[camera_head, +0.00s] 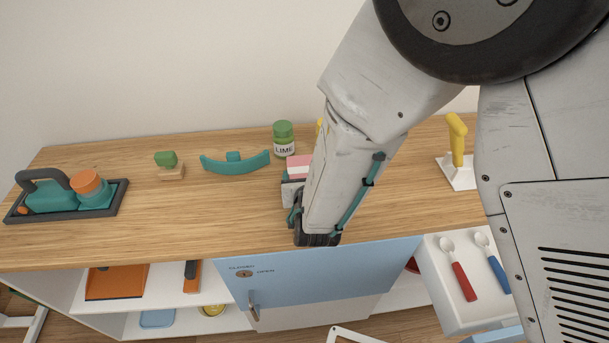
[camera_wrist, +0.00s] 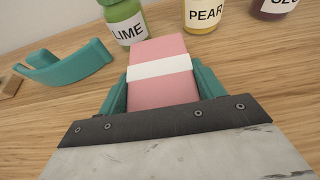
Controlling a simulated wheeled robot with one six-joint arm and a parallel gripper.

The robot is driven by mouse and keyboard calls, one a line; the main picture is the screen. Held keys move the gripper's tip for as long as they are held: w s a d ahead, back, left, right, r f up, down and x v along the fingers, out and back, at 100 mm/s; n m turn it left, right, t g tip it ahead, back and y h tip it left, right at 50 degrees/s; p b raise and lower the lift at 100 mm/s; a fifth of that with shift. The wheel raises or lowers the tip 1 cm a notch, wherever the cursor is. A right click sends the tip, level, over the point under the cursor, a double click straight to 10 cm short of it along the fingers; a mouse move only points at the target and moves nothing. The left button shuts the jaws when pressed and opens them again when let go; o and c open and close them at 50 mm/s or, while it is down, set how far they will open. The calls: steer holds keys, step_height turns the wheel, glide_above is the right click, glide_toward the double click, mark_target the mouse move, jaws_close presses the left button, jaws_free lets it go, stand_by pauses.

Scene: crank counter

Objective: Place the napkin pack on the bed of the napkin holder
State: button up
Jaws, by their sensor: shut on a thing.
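The napkin pack (camera_head: 299,167) is a pink block with a white band, and my arm partly hides it in the head view. In the wrist view the pack (camera_wrist: 161,84) sits between the two teal fingers of my gripper (camera_wrist: 160,90), which is shut on it. The pack is over the wooden counter; I cannot tell whether it touches the surface. I cannot say for sure which thing is the napkin holder. A teal curved piece (camera_head: 235,163) with a small raised block lies left of the pack; it also shows in the wrist view (camera_wrist: 66,66).
A green LIME jar (camera_head: 284,139) stands behind the pack, with a PEAR jar (camera_wrist: 205,14) to its right. A dark tray (camera_head: 122,200) is at far left. A yellow-handled white stand (camera_head: 457,160) is at right. The front-left counter (camera_head: 190,220) is clear.

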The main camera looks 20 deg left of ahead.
steer(key=shift+f, duration=0.15)
steer(key=o, duration=1)
